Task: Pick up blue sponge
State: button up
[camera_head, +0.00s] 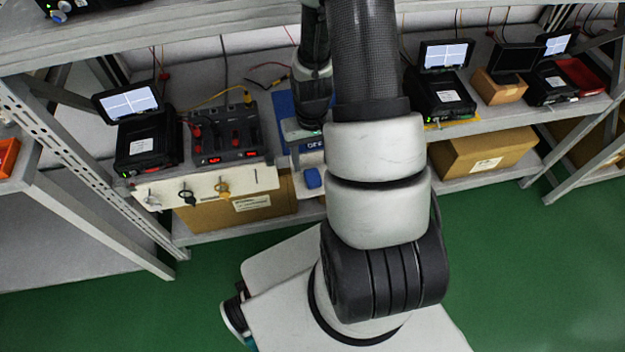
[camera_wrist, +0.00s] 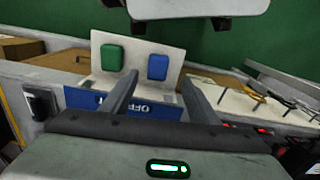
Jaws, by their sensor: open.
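The blue sponge (camera_head: 313,178) sits at the front of the middle shelf, left of my arm. In the wrist view the blue sponge (camera_wrist: 158,67) lies on a white panel, beyond and between my two fingers. My gripper (camera_wrist: 160,82) is open and empty, its fingers on either side of the line to the sponge. In the head view my gripper (camera_head: 303,132) is over the shelf, just behind the sponge, and its fingers are hard to make out.
A green sponge (camera_wrist: 112,57) lies beside the blue one. A blue lettered surface (camera_wrist: 85,99) is on the near side. A test unit with red displays (camera_head: 226,140) and a white strip with hooks and keys (camera_head: 205,188) stand left of the sponge. A cardboard box (camera_head: 240,210) is below.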

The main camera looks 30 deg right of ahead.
aim_at(313, 175)
jog(key=f, duration=0.2)
jog(key=f+b, duration=0.1)
jog(key=f, duration=0.2)
jog(key=f+b, duration=0.1)
jog(key=f, duration=0.1)
jog(key=shift+w+d+f, duration=0.2)
jog(key=shift+d+f, duration=0.05)
jog(key=c, duration=1.1)
